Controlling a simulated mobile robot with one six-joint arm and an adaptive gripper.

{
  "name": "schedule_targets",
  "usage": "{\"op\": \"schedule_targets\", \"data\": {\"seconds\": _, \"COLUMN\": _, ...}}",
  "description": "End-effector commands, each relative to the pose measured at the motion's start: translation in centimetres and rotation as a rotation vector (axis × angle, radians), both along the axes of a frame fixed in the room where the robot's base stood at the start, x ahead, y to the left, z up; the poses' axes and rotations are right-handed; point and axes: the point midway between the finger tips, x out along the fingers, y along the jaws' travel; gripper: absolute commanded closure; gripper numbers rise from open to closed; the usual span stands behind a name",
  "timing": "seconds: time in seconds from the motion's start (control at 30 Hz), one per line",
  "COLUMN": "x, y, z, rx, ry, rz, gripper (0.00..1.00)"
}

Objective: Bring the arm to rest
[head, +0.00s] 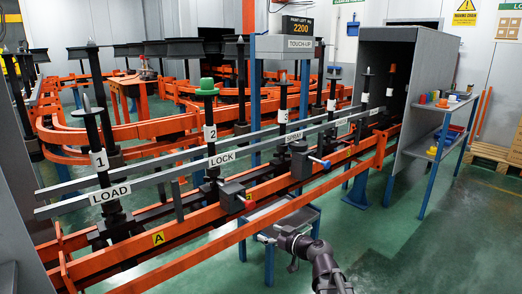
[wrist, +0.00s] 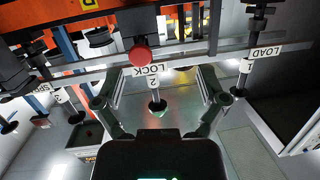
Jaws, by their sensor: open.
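My arm (head: 325,265) reaches up from the bottom of the head view, in front of the conveyor rails. My gripper (head: 265,238) is at its end, below the station 2 rail. In the wrist view my gripper (wrist: 160,78) has its two dark fingers spread wide with nothing between them. The LOCK sign (wrist: 150,70) and a red knob (wrist: 140,55) show beyond the fingers, apart from them. The knob (head: 249,203) also shows in the head view, on a grey block beside the station 2 spindle (head: 210,130), which carries a green cap (head: 207,86).
Orange rails (head: 160,240) and grey sign bars run diagonally across the head view. A spindle (head: 95,120) stands at LOAD. A small grey table (head: 300,218) stands close to my arm. A grey booth (head: 378,60) and shelf (head: 440,110) are at right. Green floor (head: 420,250) is clear at lower right.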

Motion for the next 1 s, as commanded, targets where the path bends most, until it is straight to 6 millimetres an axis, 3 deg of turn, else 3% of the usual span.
{"op": "schedule_targets", "data": {"seconds": 0.17, "x": -2.5, "y": 0.1, "z": -2.8, "rx": -0.083, "ry": 0.198, "rz": 0.055, "gripper": 0.09}}
{"op": "schedule_targets", "data": {"seconds": 0.37, "x": -5.4, "y": -1.1, "z": -6.4, "rx": -0.196, "ry": 0.457, "rz": 0.052, "gripper": 0.09}}
{"op": "schedule_targets", "data": {"seconds": 0.7, "x": -10.8, "y": -6.3, "z": -11.1, "rx": -0.410, "ry": 0.908, "rz": -0.148, "gripper": 0.09}}
{"op": "schedule_targets", "data": {"seconds": 1.0, "x": -14.1, "y": -10.8, "z": -12.6, "rx": -0.538, "ry": 1.152, "rz": -0.400, "gripper": 0.09}}
